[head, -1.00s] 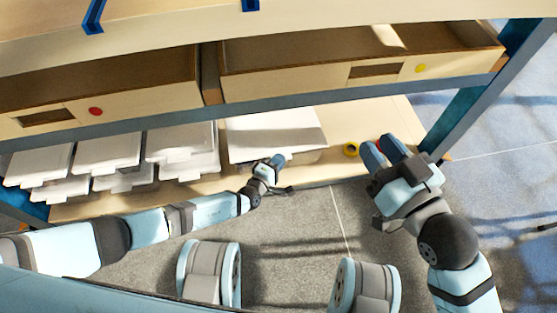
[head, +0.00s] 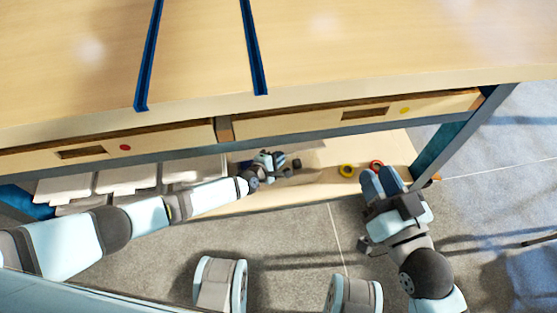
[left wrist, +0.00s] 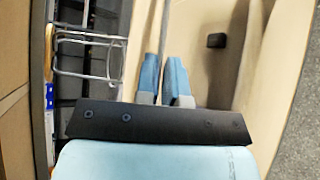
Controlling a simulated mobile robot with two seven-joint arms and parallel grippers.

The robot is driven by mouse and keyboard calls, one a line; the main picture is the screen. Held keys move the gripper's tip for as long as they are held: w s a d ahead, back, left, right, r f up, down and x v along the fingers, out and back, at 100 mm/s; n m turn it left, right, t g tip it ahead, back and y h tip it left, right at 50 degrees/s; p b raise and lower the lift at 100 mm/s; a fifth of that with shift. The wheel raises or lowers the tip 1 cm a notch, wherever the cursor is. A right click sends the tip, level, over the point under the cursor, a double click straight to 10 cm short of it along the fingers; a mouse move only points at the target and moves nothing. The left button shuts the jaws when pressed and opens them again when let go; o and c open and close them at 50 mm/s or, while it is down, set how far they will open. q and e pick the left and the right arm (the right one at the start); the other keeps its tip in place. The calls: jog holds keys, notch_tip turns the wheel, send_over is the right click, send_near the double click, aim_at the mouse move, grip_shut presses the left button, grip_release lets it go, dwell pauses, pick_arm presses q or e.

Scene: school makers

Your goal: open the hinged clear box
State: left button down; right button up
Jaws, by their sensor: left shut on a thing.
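The clear box (head: 238,156) is on the low shelf under the drawers, largely hidden by the table edge and my left arm. Its lid appears lifted; a thin grey edge, seemingly the lid (left wrist: 163,35), runs between the fingers in the left wrist view. My left gripper (head: 282,165) is shut on it at the box's front; its fingers also show in the left wrist view (left wrist: 164,78). Dark contents and a wire handle (left wrist: 88,55) show left of the fingers. My right gripper (head: 381,178) looks open and empty, in front of the shelf's right end.
Several closed white boxes (head: 128,177) stand left on the shelf. A yellow ring (head: 347,170) and a red ring (head: 376,165) lie to the right. Drawers (head: 350,118) and the tabletop (head: 370,50) overhang the shelf. A blue table leg (head: 440,150) stands at right.

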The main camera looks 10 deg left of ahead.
pick_arm(q)
jog(key=shift+w+r, duration=0.15)
jog(key=shift+r, duration=0.05)
pick_arm(e)
jog(key=shift+f, duration=0.1)
pick_arm(q)
jog(key=c, duration=1.3)
grip_release()
